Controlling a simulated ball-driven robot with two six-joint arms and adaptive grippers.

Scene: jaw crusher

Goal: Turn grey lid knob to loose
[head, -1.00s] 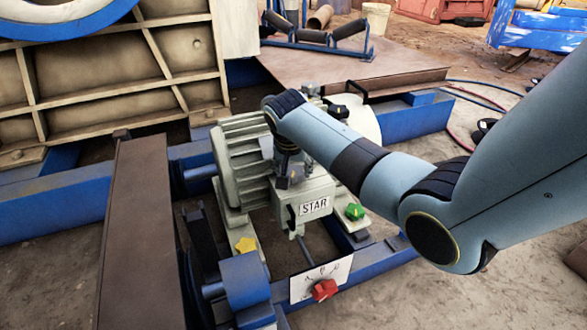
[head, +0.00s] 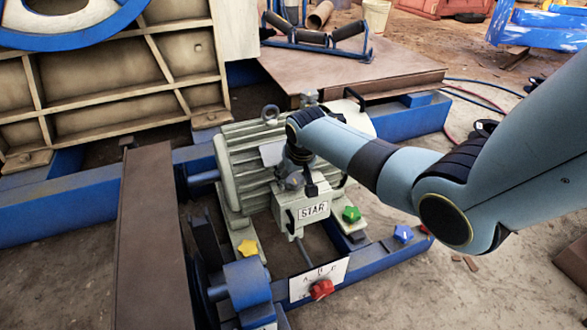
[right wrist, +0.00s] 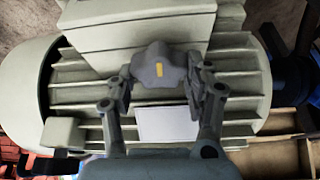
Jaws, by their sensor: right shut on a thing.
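In the head view the gripper (head: 300,178) reaches down onto the terminal box (head: 306,210) with the STAR label, on the side of the ribbed motor (head: 240,165). The knob is small and partly covered by the fingers there. I cannot read any loose marking. My left gripper is not in view.
A red knob (head: 321,289) is on a white dial plate (head: 318,275) in front. Blue frame beams (head: 60,222) and a brown plate (head: 150,240) flank the motor.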

